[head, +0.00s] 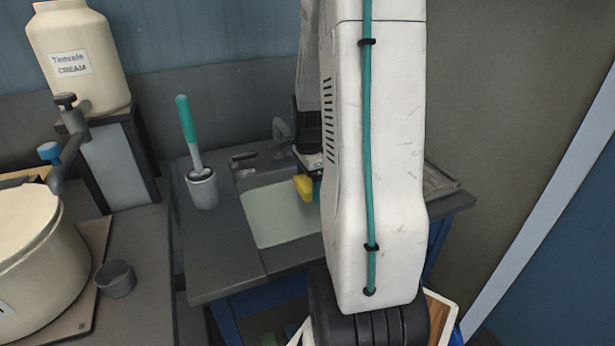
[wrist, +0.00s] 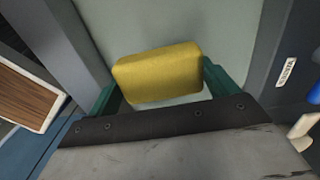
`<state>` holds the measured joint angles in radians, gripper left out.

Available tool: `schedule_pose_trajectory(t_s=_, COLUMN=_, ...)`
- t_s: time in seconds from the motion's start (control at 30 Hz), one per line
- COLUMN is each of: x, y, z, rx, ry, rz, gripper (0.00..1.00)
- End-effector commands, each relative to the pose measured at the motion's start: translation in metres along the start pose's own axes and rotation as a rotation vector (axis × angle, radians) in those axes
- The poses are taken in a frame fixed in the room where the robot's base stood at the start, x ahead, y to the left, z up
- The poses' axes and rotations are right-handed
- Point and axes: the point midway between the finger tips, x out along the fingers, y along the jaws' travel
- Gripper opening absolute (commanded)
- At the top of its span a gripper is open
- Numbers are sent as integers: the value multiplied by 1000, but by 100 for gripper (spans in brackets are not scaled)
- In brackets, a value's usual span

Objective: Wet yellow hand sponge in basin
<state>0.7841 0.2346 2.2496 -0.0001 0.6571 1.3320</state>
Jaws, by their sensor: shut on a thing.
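The yellow hand sponge (wrist: 158,74) is held between the green fingers of my gripper (wrist: 160,88) in the wrist view. In the head view the sponge (head: 303,187) shows beside my arm, over the basin (head: 275,217). The basin is a pale, water-coloured rectangle set in the dark counter. In the wrist view the pale basin (wrist: 215,25) lies behind the sponge. I cannot tell whether the sponge touches the water. My arm hides the right part of the basin in the head view.
A green-handled brush stands in a grey cup (head: 202,188) left of the basin. A large cream pot (head: 35,260), a small dark cup (head: 116,278) and a cream jar (head: 85,90) are further left. A wood-topped tray (wrist: 25,95) shows at left in the wrist view.

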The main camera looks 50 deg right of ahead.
Motion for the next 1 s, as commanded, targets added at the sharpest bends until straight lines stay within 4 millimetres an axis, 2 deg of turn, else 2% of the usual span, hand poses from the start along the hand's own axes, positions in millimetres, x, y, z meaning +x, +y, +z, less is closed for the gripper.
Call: schedule_pose_trajectory(t_s=1.0, x=103, y=0, z=-1, rx=0, ry=-1, rz=3, gripper=63)
